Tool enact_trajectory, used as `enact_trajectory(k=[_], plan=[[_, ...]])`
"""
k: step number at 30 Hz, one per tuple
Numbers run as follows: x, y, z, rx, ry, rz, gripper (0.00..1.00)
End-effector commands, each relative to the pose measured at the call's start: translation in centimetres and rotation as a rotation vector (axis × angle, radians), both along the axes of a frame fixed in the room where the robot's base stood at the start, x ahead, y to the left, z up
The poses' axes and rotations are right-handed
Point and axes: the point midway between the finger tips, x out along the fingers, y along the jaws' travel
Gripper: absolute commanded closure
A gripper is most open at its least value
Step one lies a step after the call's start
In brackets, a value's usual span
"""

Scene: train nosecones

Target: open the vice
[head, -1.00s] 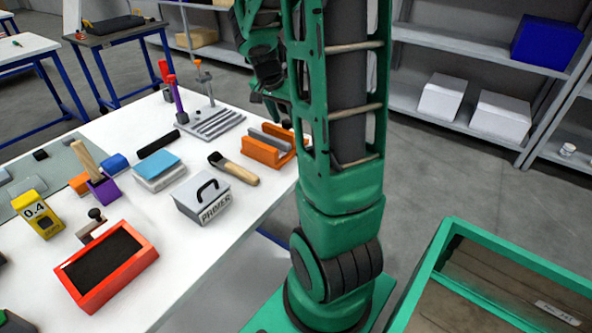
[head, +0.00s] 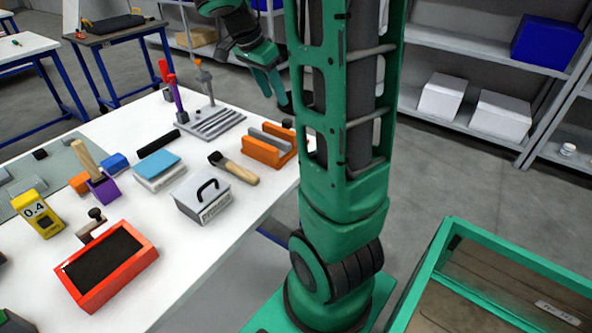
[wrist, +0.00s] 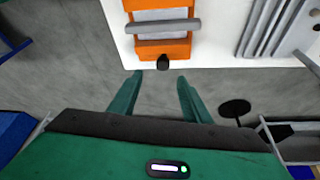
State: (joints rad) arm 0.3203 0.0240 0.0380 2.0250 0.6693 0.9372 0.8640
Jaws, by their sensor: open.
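The orange vice (head: 262,155) with grey inner parts sits near the far right edge of the white table. In the wrist view the vice (wrist: 148,48) is at the top centre, with a grey bar (wrist: 163,27) across it. A small black knob (wrist: 163,63) is at its near end, by the table edge. My gripper (head: 273,93) is above and behind the vice in the head view. In the wrist view my gripper (wrist: 160,78) is open and empty, its two green fingers pointing toward the knob, which lies just ahead of the gap between them.
A grey slotted plate (head: 214,123) with upright posts stands beside the vice. A wooden-handled brush (head: 235,170) and a grey box with a black handle (head: 203,199) lie closer. Grey floor is free beyond the table edge. Shelves (head: 455,50) stand at the back right.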

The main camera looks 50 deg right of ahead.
Motion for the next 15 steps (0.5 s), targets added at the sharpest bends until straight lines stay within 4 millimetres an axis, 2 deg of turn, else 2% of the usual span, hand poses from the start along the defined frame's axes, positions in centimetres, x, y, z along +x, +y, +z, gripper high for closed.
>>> enact_trajectory(k=[3, 15], plan=[[-2.1, 0.9, -0.1, 0.030, 0.027, 0.089, 0.56], [-7.9, 4.2, -1.2, 0.136, 0.104, 0.390, 0.56]])
